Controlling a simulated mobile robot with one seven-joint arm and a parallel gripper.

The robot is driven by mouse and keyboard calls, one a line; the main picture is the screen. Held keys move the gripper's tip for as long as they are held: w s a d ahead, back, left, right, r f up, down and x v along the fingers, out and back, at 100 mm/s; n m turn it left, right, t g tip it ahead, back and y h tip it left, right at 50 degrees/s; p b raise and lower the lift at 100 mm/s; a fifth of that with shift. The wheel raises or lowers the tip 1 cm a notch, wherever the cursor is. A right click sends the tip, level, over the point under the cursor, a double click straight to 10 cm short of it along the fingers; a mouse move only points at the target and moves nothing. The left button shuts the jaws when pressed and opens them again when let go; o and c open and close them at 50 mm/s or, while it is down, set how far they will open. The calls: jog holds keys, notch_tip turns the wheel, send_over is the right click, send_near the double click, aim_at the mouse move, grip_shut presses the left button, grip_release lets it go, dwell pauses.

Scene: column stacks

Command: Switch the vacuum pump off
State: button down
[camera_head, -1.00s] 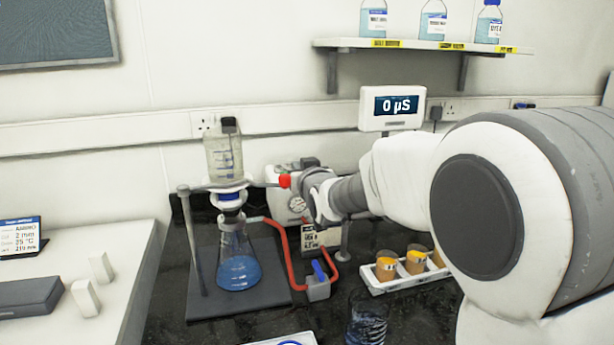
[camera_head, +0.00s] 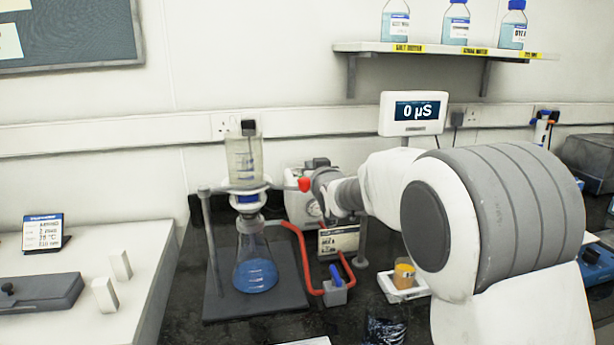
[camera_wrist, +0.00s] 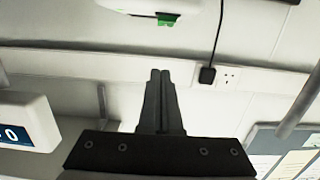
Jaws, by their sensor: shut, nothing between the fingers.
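The vacuum pump (camera_head: 295,211) is a white box with a round gauge. It stands behind the filter flask (camera_head: 256,270), partly hidden by the flask setup and my arm. In the wrist view, a small green switch-like piece (camera_wrist: 167,19) sits on the edge of a white housing at the top; I cannot tell for sure that this is the pump. My gripper (camera_wrist: 160,72) points up toward it, with its fingers together and empty, apart from the green piece. In the head view my wrist is beside the pump, and my fingertips cannot be made out.
A red hose (camera_head: 305,262) runs from the flask to a small valve with a blue lever (camera_head: 336,275). A retort stand (camera_head: 211,240) holds the filter. A display (camera_head: 412,113) reads 0 µS. An orange sample cup (camera_head: 404,275) stands right of the valve, near my arm.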

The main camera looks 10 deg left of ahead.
jog(key=x, duration=0.5)
notch_tip(320, 180, down, 3)
jog(key=shift+w+r+b, duration=0.1)
jog(key=shift+b, duration=0.2)
jog(key=shift+f, duration=0.55)
jog(key=shift+w+a+r+p, duration=0.1)
jog(key=shift+p, duration=0.4)
